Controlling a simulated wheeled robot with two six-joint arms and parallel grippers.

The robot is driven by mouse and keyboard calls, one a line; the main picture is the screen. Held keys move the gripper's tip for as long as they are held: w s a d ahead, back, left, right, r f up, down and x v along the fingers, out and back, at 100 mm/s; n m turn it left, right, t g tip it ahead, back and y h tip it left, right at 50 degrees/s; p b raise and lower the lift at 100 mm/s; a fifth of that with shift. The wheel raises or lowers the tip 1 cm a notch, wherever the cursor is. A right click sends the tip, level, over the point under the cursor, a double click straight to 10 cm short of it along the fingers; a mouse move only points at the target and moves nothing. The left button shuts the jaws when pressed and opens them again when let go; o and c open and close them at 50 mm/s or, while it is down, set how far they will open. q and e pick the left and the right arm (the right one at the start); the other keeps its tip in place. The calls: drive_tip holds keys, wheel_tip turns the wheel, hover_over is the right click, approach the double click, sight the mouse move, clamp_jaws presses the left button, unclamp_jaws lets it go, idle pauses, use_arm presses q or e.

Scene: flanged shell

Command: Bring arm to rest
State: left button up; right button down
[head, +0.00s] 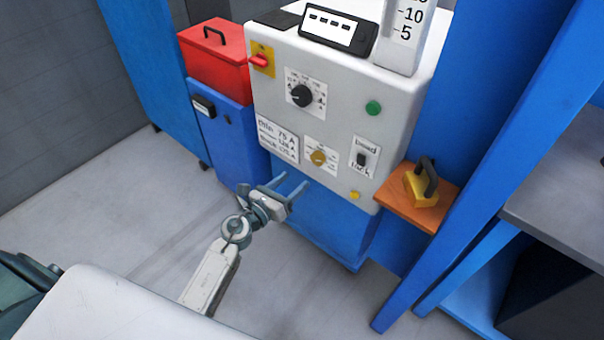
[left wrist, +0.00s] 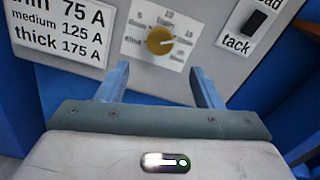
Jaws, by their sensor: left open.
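My left gripper (head: 289,187) is open and empty in the head view, its two fingers apart in front of the lower part of a white control panel (head: 340,100). In the left wrist view my left gripper (left wrist: 158,85) shows both fingers spread, with a yellow knob (left wrist: 160,40) on the panel beyond and between them. The fingers look apart from the knob. The knob also shows in the head view (head: 318,157), up and right of the fingertips. My right gripper is not in view.
A black dial (head: 302,96), a green button (head: 373,108) and a bead/tack switch (head: 362,159) are on the panel. A red box (head: 215,60) stands left. An orange shelf (head: 408,212) holds a yellow block with a black handle (head: 421,186). Blue posts stand right; floor is clear left.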

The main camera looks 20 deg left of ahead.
use_arm(q)
drive_tip(key=shift+v, duration=1.05)
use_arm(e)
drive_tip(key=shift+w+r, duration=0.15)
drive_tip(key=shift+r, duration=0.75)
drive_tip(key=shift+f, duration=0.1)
